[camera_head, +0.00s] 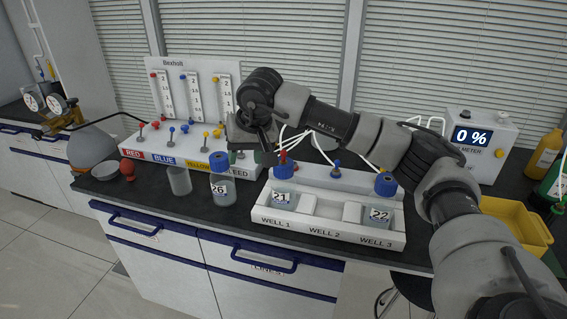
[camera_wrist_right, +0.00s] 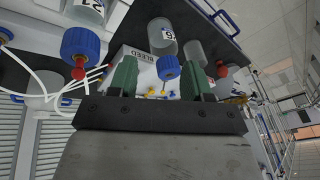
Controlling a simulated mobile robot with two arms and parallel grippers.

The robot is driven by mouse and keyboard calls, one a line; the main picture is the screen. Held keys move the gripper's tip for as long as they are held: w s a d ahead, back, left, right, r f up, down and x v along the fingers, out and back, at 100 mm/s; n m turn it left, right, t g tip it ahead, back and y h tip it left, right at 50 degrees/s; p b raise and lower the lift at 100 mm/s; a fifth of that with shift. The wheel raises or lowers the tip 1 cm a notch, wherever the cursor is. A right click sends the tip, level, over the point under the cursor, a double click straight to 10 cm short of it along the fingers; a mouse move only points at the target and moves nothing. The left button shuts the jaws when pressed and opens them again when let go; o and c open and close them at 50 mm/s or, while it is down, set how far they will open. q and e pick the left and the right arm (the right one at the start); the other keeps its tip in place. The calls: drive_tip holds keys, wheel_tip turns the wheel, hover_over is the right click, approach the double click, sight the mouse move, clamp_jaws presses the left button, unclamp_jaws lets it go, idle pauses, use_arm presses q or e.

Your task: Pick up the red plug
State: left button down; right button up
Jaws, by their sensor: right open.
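The red plug (camera_head: 283,157) sits on the blue cap of bottle 21 (camera_head: 284,186), which stands in well 1 of the white well rack (camera_head: 335,235). In the right wrist view the red plug (camera_wrist_right: 78,72) shows at the left, on the blue cap, outside my jaws. My right gripper (camera_head: 246,153) is open and hangs above the bench, left of the plug and apart from it. Its green fingers (camera_wrist_right: 158,82) show with nothing held between them. My left gripper is not in view.
Bottle 26 (camera_head: 222,184) stands in front of the valve panel (camera_head: 185,155), below my right gripper. A clear beaker (camera_head: 180,181) and a red bulb (camera_head: 128,170) are to its left. Bottle 22 (camera_head: 382,203) is in well 3. White tubes (camera_head: 292,139) run behind the rack.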

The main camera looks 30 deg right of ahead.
drive_tip(key=s+d+r+h, duration=0.1)
drive_tip(key=d+r+h, duration=0.35)
drive_tip(key=d, duration=0.45)
hover_over(283, 151)
drive_tip(key=s+a, duration=0.1)
drive_tip(key=s, duration=0.1)
wheel_tip(283, 151, down, 4)
drive_tip(key=shift+w+a+r+n, duration=0.1)
drive_tip(key=shift+n, duration=0.3)
drive_tip(key=p+x, duration=0.1)
drive_tip(key=x, duration=0.4)
drive_tip(key=shift+w+f+p, duration=0.15)
drive_tip(key=shift+f+p, duration=0.25)
drive_tip(key=shift+a, duration=0.1)
clamp_jaws()
